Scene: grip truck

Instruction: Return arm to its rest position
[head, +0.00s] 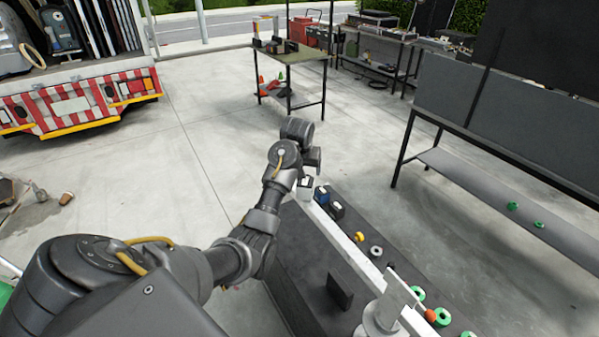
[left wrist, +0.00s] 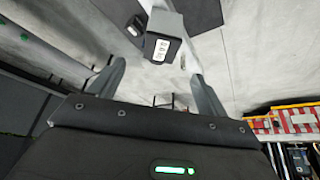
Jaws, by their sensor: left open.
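In that view the wrist hides most of the gripper. In the left wrist view my left gripper (left wrist: 157,84) is open, its two fingers apart with nothing between the tips. A dark box with a white printed label (left wrist: 161,48) lies beyond the fingertips, apart from them. A small box with a pale top (head: 305,187) stands at the bench end, just below the wrist in the head view. My right gripper is not in view.
A work table (head: 296,57) stands behind, a grey shelf unit (head: 500,110) at right. A red-and-white striped truck (head: 75,108) is at left. Open concrete floor lies between.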

